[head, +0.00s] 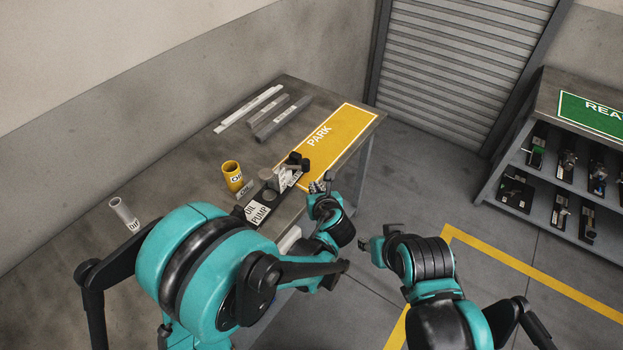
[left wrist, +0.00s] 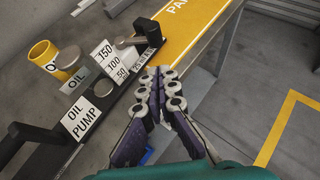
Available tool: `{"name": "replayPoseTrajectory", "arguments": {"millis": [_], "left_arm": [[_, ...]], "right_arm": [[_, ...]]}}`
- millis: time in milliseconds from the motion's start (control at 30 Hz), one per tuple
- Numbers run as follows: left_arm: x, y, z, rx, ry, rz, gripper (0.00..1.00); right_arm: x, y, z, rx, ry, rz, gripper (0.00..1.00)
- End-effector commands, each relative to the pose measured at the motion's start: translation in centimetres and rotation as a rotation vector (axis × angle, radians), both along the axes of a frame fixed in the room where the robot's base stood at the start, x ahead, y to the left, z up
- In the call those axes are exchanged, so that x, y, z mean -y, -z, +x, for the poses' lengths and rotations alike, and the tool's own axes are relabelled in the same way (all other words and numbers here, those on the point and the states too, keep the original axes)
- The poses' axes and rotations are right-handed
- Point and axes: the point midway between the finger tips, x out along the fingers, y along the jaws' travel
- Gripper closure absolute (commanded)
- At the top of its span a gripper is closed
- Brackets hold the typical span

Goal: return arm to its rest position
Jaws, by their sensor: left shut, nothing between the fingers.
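My left gripper (head: 322,186) is at the front edge of the workbench, beside the oil pump. In the left wrist view its two fingers (left wrist: 160,88) are together with nothing between them. The oil pump (left wrist: 84,120) is a dark base with a white label, a grey round part and a white plate marked 150, 100, 50. The gripper looks apart from it. My left arm reaches across the lower left of the head view. My right gripper (head: 378,243) is over the floor, right of the bench; its finger opening is too small to tell.
The workbench (head: 190,165) carries a yellow oil cup (head: 232,175), a grey tube (head: 123,212), metal bars (head: 282,118) and a yellow PARK mat (head: 340,135). A shelf (head: 545,190) with several dark pallets stands at right. The floor between is clear, with a yellow line.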

Motion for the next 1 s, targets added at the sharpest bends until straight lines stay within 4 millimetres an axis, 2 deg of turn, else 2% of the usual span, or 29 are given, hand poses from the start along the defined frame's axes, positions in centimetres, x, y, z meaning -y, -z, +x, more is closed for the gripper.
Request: {"name": "replayPoseTrajectory", "arguments": {"millis": [33, 200, 567, 667, 767, 867, 1000], "left_arm": [[0.2, -0.8, -0.9, 0.0, 0.004, 0.0, 1.0], [0.5, -1.8, -2.9, 0.0, 0.002, 0.0, 1.0], [0.1, -2.2, -3.5, -0.004, -0.016, -0.022, 1.0], [-1.9, -3.0, -3.6, -0.022, -0.101, -0.131, 1.0], [-5.7, -4.4, -4.2, -0.049, -0.273, -0.348, 1.0], [-10.2, -5.8, -5.8, -0.073, -0.512, -0.633, 1.0], [-15.6, -7.4, -9.1, -0.078, -0.873, -1.043, 1.0]], "right_arm": [[0.0, -0.6, 0.0, 0.0, 0.0, 0.0, 0.6], [0.0, -1.1, 0.0, 0.0, 0.0, 0.0, 0.6], [0.0, -1.2, 0.0, 0.0, 0.0, 0.0, 0.6], [0.0, -1.2, 0.0, 0.0, 0.0, 0.0, 0.6], [0.0, -1.2, 0.0, 0.0, 0.0, 0.0, 0.6], [0.0, -1.2, 0.0, 0.0, 0.0, 0.0, 0.6], [0.0, -1.2, 0.0, 0.0, 0.0, 0.0, 0.6]]}}
